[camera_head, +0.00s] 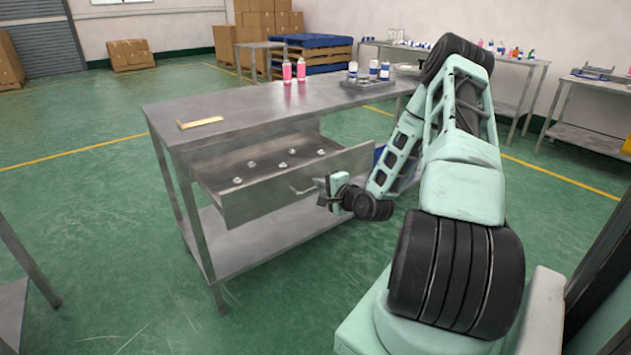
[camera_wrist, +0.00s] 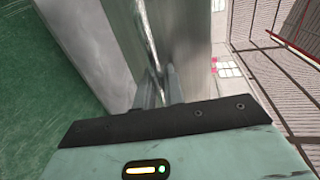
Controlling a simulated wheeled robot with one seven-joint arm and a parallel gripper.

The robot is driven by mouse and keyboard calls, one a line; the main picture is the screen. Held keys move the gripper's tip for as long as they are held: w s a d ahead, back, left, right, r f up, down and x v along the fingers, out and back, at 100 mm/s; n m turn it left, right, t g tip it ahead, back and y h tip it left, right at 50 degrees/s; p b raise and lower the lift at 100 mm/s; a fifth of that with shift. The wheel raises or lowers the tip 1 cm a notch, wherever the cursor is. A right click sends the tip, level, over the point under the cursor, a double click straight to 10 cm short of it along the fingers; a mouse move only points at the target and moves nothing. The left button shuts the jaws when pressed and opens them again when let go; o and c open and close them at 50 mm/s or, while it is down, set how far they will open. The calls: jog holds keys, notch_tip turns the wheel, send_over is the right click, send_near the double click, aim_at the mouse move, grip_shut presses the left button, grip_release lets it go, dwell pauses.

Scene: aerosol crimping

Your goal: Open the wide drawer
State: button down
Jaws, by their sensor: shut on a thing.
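The wide drawer (camera_head: 250,198) is pulled partly out from under the steel table top, and its inside shows. Several small pale pieces lie on its floor. Its bar handle (camera_head: 303,188) is on the front panel. My gripper (camera_head: 321,190) is at the handle, shut on it. In the wrist view the handle (camera_wrist: 151,40) runs up from between my fingertips (camera_wrist: 160,88), close against the drawer front (camera_wrist: 182,35). The exact contact of the fingers on the bar is partly hidden.
The steel table (camera_head: 240,108) carries a yellowish strip (camera_head: 200,122), pink bottles (camera_head: 287,71) and a tray (camera_head: 368,84) with small containers. A lower shelf (camera_head: 240,250) lies below the drawer.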

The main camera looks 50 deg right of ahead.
jog(key=shift+s+a, duration=0.15)
jog(key=shift+s, duration=0.4)
jog(key=c, duration=1.6)
grip_release()
jog(key=shift+p+v, duration=2.6)
jog(key=shift+v, duration=6.05)
